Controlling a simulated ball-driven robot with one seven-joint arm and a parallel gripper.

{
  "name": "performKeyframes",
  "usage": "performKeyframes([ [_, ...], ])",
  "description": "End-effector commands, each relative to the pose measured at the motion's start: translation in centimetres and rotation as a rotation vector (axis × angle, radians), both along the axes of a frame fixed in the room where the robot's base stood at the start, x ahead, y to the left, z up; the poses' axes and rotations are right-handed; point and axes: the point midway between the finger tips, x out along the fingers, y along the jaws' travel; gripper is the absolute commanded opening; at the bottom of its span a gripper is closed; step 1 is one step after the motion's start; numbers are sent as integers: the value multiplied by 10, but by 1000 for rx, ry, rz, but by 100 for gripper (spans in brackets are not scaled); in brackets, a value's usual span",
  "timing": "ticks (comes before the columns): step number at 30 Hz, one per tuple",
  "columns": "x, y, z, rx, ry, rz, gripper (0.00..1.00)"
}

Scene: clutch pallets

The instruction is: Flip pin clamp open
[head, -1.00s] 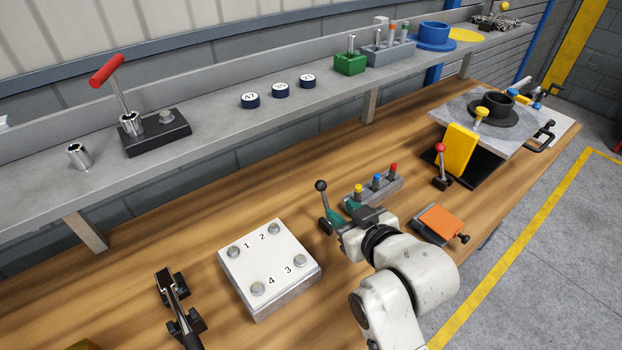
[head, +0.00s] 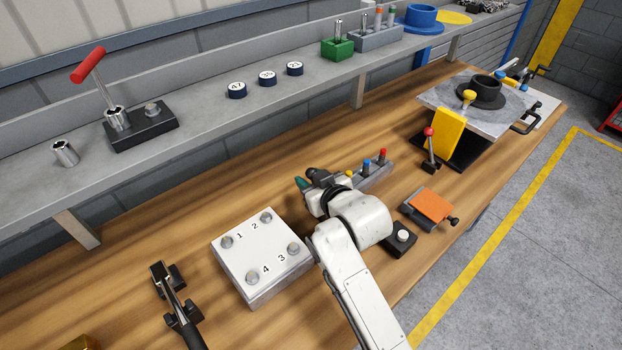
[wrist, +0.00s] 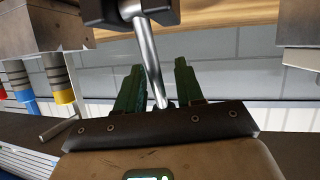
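The pin clamp seems to be the black-blocked lever at my gripper. In the wrist view its metal lever rod (wrist: 150,60) runs from a black block (wrist: 130,10) down into the space between my gripper's fingers (wrist: 160,80). The two green fingers stand apart, with gaps beside the rod, and I see no grip on it. In the head view my gripper (head: 306,182) is beyond the white numbered block, and my arm hides most of the clamp. The rod's far end is hard to make out.
The white numbered block (head: 262,255) is close to my arm. A grey holder with coloured pegs (head: 375,172) is just right of my gripper. A black button box (head: 401,240) and an orange-topped fixture (head: 431,206) lie right. A black toggle clamp (head: 172,300) is at front left.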

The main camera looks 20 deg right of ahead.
Motion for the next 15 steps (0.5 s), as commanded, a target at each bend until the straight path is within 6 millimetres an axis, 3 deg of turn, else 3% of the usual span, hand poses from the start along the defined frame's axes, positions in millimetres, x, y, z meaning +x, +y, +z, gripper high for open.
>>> performKeyframes([
  [7,0,0,0,0,0,0,37],
  [15,0,0,0,0,1,0,11],
])
